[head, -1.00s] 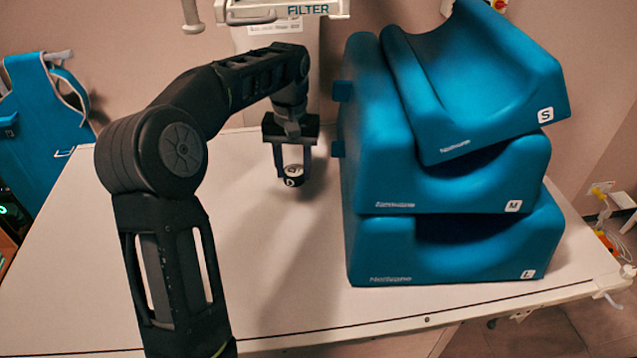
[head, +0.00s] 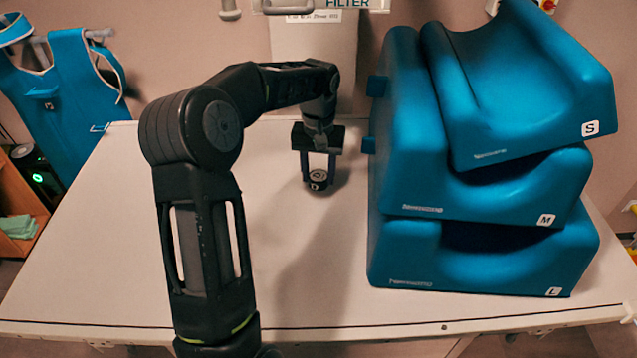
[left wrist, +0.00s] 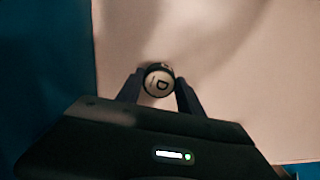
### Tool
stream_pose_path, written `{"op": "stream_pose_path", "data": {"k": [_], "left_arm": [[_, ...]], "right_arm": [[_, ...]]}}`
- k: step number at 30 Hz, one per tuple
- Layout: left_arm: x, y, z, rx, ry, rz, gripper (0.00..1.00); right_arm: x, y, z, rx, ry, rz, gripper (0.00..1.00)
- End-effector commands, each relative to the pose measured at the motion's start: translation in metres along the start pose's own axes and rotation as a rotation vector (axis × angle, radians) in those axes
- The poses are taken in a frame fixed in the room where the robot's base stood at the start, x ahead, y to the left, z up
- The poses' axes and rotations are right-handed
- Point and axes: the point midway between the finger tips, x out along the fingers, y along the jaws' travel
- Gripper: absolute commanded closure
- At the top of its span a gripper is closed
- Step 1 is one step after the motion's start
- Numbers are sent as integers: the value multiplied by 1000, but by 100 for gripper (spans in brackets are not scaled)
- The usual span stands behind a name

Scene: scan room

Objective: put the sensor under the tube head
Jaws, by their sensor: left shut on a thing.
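The sensor (head: 318,180) is a small dark cylinder with a pale round end marked with a letter D. My left gripper (head: 318,176) is shut on it, one finger on each side, over the far part of the white table. In the left wrist view the sensor (left wrist: 158,83) shows end-on between the fingertips. I cannot tell whether it touches the table. A white housing labelled FILTER (head: 330,6), which looks like part of the tube head, is cut off by the top edge, behind and above the gripper. My right gripper is not in view.
A stack of blue foam wedges marked S, M and L (head: 480,255) stands close to the right of the gripper. The white table (head: 110,250) is clear at left and front. A blue apron (head: 60,110) hangs at left.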

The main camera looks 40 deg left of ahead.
Motion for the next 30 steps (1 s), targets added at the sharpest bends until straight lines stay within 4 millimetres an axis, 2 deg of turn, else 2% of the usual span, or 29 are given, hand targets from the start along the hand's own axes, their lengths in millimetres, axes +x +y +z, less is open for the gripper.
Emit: {"op": "stream_pose_path", "data": {"k": [8, 15, 18, 29, 30], "left_arm": [[1, 0, 0, 1, 1, 0, 100], [30, 0, 1, 2, -3, 1, 100], [36, 1, 0, 1, 1, 1, 100], [41, 1, 0, 1, 1, 1, 100], [40, 0, 0, 1, 1, 1, 54]], "right_arm": [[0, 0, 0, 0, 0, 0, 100], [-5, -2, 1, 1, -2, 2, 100], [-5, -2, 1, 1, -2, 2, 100], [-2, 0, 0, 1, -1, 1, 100], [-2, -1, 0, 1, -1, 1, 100]]}}
